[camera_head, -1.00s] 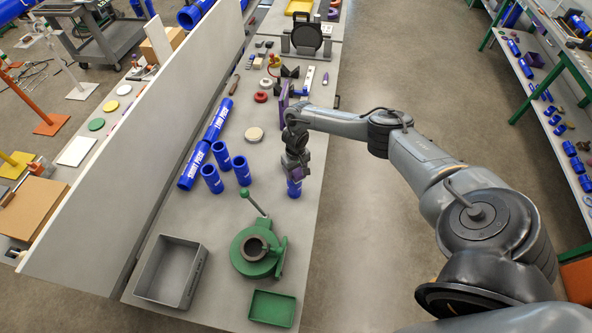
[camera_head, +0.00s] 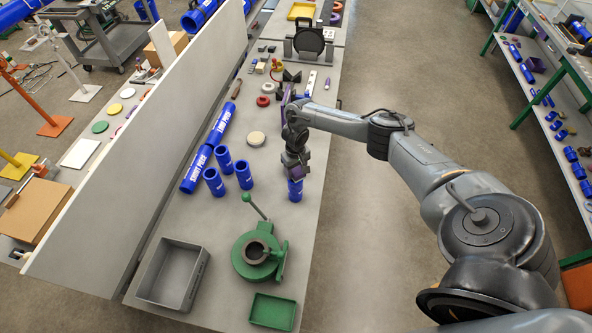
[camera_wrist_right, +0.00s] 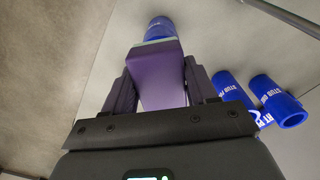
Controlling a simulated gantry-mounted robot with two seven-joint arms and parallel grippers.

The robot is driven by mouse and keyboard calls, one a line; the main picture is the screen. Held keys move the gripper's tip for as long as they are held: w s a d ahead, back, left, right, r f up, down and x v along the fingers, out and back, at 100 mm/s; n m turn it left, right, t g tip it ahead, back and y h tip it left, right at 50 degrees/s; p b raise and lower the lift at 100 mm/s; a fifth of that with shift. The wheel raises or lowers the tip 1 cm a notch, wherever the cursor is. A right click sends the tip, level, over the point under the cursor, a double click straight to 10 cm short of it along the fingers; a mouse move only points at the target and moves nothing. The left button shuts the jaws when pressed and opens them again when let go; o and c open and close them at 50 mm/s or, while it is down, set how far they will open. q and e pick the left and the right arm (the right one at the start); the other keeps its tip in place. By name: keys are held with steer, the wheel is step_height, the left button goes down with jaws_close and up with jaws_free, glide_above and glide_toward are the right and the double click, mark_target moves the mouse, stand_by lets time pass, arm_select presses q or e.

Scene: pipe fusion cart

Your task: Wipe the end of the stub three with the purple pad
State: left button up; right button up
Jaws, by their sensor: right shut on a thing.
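My right gripper (camera_head: 296,166) is shut on the purple pad (camera_wrist_right: 157,78), which shows between its fingers in the right wrist view. In the head view the gripper points down over a blue stub (camera_head: 295,191) standing upright near the bench's right edge. The pad is at the top end of this stub, which also shows just beyond the pad in the right wrist view (camera_wrist_right: 160,28). I cannot tell whether they touch. The stub's number is not readable. My left gripper is not in view.
A green clamp-like device with a lever (camera_head: 258,253), a grey bin (camera_head: 172,272) and a green tray (camera_head: 272,311) stand in front. Bench between stubs and the device is clear.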

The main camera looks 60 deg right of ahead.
steer(key=shift+r, duration=2.2)
steer(key=shift+w+d+f+b, duration=0.15)
steer(key=shift+d+f+b, duration=0.05)
steer(key=shift+d+b, duration=0.25)
steer(key=w+d+b, duration=0.2)
steer(key=d+b, duration=0.4)
steer(key=shift+w+d+r, duration=0.15)
steer(key=shift+d, duration=0.2)
